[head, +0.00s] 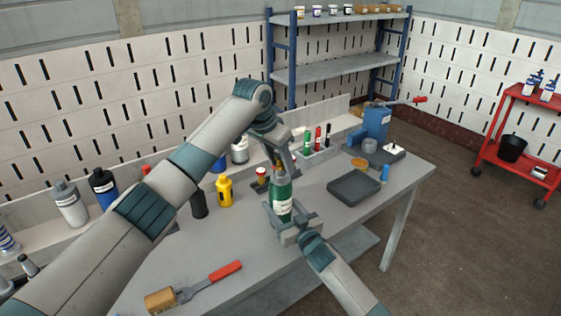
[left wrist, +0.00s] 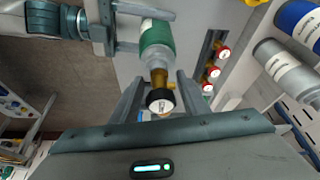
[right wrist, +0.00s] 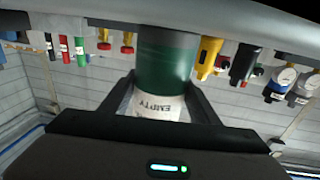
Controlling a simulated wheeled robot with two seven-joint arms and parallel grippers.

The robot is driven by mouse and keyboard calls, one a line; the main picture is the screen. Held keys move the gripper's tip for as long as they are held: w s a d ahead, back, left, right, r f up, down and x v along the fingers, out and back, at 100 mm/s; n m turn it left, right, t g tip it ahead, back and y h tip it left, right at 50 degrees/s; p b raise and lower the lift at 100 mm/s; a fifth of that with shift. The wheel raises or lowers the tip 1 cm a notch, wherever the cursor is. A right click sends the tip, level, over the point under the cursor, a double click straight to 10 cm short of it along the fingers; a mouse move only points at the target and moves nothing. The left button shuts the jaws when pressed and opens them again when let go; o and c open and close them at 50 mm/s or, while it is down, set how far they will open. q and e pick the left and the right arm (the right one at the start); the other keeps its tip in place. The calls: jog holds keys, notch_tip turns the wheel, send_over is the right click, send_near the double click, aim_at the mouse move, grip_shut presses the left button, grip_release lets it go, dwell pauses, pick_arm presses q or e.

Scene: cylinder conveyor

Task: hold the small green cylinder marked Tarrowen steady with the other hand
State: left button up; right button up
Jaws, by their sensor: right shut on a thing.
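The small green cylinder (head: 281,199) stands upright over the front part of the workbench. Its white label reads EMPTY in the right wrist view (right wrist: 158,104); I cannot read the name Tarrowen. My right gripper (head: 288,226) is shut on the cylinder's lower body, one finger on each side. My left gripper (head: 281,165) is above it, around the cylinder's top. In the left wrist view the brass valve with a black knob (left wrist: 160,100) lies between the left fingers, which are open with a gap on each side.
The grey workbench (head: 350,213) holds a dark tray (head: 355,187), a yellow bottle (head: 225,191) and a red-handled tool (head: 224,271). A dark holder with red-knobbed valves (left wrist: 213,71) is close behind the cylinder. A blue machine (head: 376,123) stands at the far end.

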dwell(0.3)
pick_arm(q)
jog(key=shift+r, duration=1.25)
jog(key=shift+f, duration=1.25)
jog(key=shift+c, duration=0.6)
grip_shut()
